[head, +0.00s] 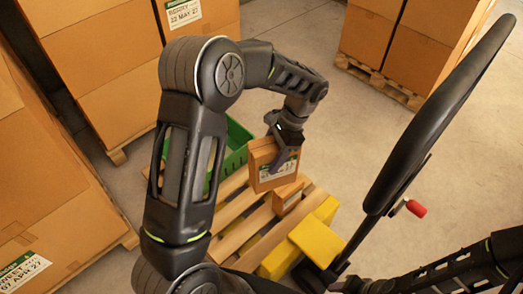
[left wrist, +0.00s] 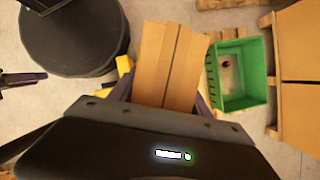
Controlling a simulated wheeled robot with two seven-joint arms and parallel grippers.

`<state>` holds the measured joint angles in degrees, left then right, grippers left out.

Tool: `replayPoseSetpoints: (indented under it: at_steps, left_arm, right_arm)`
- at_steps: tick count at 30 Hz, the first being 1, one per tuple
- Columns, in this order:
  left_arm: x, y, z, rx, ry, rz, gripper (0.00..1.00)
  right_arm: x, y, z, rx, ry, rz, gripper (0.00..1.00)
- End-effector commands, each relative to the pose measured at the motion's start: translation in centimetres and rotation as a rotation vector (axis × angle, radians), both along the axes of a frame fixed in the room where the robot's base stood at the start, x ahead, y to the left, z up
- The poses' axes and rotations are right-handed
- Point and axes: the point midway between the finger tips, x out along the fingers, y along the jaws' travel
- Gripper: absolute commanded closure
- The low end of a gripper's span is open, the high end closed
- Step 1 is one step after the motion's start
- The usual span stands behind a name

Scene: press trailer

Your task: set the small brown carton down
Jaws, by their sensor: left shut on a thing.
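The small brown carton (head: 268,165) has a green and white label and is held by my left gripper (head: 284,150) above the wooden pallet (head: 233,205). In the left wrist view the carton (left wrist: 168,65) fills the space between the two fingers, with its taped face toward the camera. The left gripper is shut on it. A smaller brown carton (head: 288,197) shows on the pallet just below and to the right of the held one. My right gripper cannot be made out; only part of that arm shows at the lower right.
A green crate (head: 237,140) stands beside the held carton; in the left wrist view the crate (left wrist: 238,75) holds a small red thing. Yellow blocks (head: 317,240) lie at the pallet's right. A black seat-like part (head: 440,110) with a red knob rises at right. Large carton stacks (head: 100,60) stand behind.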

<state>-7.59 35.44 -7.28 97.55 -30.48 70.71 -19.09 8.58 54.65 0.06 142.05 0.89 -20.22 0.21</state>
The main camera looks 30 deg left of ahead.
Motion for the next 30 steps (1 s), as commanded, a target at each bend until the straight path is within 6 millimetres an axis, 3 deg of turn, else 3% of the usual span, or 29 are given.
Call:
replayPoseSetpoints:
  at_steps: [1,15,21,30]
  left_arm:
    - [0.3,-0.5,3.6,0.002,-0.004,-0.020,1.00]
    - [1.5,-4.1,19.8,0.000,-0.003,-0.199,1.00]
    - [1.7,-5.1,23.5,-0.001,-0.002,-0.245,1.00]
    - [1.7,-5.5,24.3,-0.001,-0.001,-0.261,1.00]
  right_arm:
    - [-0.1,0.0,3.0,0.001,0.003,0.001,0.55]
    - [-1.1,0.3,15.2,0.002,0.029,0.014,0.55]
    - [-1.3,0.3,17.8,0.002,0.036,0.016,0.55]
    - [-1.4,0.3,18.3,0.003,0.038,0.017,0.55]
